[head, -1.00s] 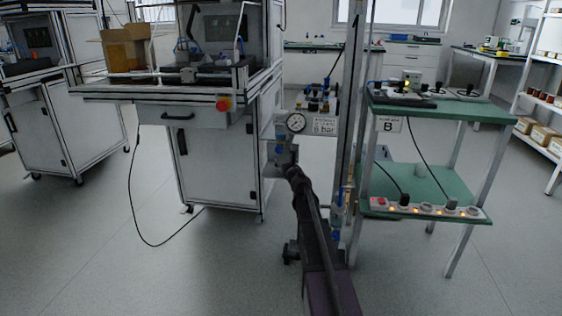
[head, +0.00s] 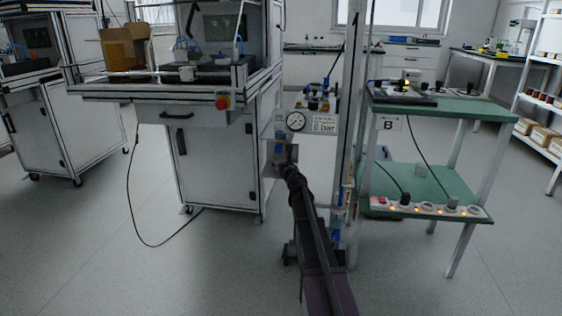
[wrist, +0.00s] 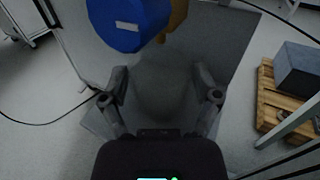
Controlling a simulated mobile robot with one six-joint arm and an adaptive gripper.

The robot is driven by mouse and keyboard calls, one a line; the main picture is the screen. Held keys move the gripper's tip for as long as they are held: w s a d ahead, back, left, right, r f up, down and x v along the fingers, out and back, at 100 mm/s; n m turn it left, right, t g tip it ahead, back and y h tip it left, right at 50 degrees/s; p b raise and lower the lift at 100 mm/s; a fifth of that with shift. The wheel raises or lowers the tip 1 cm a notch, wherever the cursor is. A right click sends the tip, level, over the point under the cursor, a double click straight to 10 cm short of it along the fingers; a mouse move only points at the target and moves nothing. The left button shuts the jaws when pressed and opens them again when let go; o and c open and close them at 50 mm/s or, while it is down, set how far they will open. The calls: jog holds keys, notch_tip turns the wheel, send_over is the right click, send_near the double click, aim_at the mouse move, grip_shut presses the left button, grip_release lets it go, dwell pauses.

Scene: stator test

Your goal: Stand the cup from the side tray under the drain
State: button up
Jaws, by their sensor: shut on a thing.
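My gripper (wrist: 161,102) shows in the wrist view with its two fingers apart around a smoky, see-through rounded shape (wrist: 162,82), which appears to be the cup. Its rim and outline are hard to make out. A large blue cylinder (wrist: 128,28) with a pale label fills the top of the wrist view, beyond the fingers. I cannot tell which part is the drain, and the side tray is not clearly seen.
A white-framed workbench (head: 215,165) stands left of my arm. An upright post with blue fittings (head: 337,214) stands close on the right. A green two-level stand (head: 425,183) carries a power strip and cables. A wooden pallet (wrist: 283,108) with a grey box lies at right.

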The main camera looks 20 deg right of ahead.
jog(key=o, duration=0.8)
jog(key=shift+d+r, duration=0.1)
jog(key=s, duration=0.4)
jog(key=s+a, duration=0.1)
jog(key=s, duration=0.7)
jog(key=shift+a, duration=0.25)
